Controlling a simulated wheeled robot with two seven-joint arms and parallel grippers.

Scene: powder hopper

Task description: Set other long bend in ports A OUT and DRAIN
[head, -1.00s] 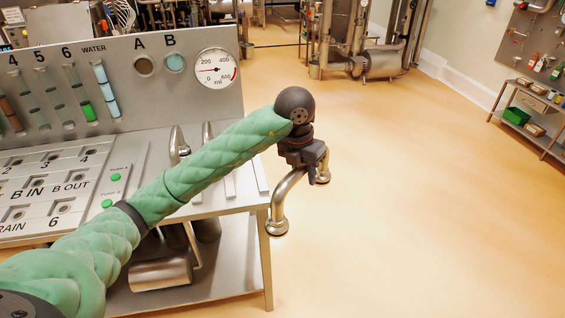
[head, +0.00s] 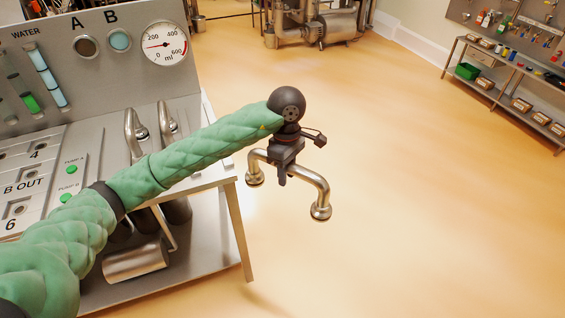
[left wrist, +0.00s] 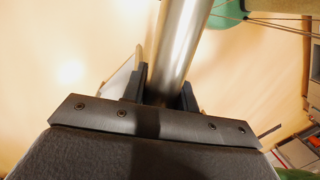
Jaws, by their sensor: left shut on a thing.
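My left gripper (head: 284,168) is shut on a long bend (head: 322,192), a shiny steel pipe with both ends turned down. It holds the bend in the air off the right side of the bench, above the floor. In the left wrist view the tube (left wrist: 182,45) lies between the two dark fingers (left wrist: 163,88). The port panel (head: 50,152) is at the left edge of the head view, with B OUT, 4 and 6 readable. A OUT and DRAIN are not visible; my left arm covers part of the panel. My right gripper is not in view.
Two more bent steel pipes (head: 136,132) stand on the bench top, close behind my arm. The upright board (head: 125,75) carries a round gauge (head: 164,44) and windows A and B. Open floor (head: 410,190) lies to the right. A shelf (head: 500,92) stands far right.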

